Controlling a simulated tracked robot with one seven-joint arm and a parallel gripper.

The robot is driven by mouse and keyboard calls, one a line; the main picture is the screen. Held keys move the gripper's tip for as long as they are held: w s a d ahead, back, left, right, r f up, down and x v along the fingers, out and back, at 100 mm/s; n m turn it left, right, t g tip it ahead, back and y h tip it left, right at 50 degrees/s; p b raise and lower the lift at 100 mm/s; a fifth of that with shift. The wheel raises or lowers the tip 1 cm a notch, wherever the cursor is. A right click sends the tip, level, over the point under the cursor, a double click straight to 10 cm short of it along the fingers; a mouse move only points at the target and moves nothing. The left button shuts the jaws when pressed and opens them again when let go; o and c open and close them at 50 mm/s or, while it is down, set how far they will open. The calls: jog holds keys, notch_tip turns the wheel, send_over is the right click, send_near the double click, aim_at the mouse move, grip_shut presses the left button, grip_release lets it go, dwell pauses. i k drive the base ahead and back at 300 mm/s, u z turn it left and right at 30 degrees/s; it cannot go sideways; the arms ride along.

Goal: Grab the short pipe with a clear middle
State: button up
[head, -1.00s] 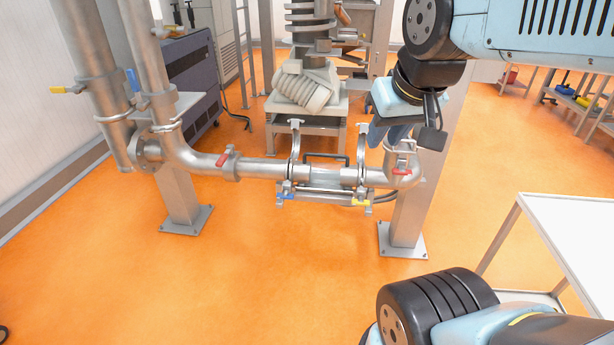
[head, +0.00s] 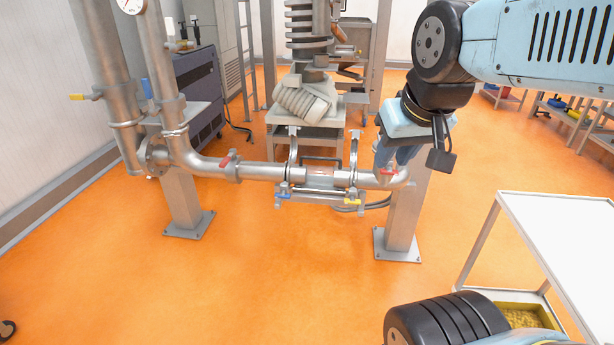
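The short pipe with a clear middle (head: 320,179) lies level in the low pipe run in the head view. It has metal ends and a see-through middle, and sits in a metal bracket with two upright curved arms. My gripper (head: 388,158) hangs at the right end of this run, close to the elbow with the red valve handle, to the right of the short pipe. It points downward. Its fingers are small and partly hidden, so I cannot tell whether they are open or touching the pipework.
A blue handle (head: 285,188) and a yellow handle (head: 351,198) sit on the bracket's front. Grey posts (head: 402,220) stand at both ends of the pipe run. A white table (head: 570,235) stands at the right with a yellow bin below. The orange floor in front is clear.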

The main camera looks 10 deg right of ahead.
aim_at(340, 178)
jog(key=z, duration=0.15)
jog(key=i, duration=0.9)
jog(key=u, duration=0.1)
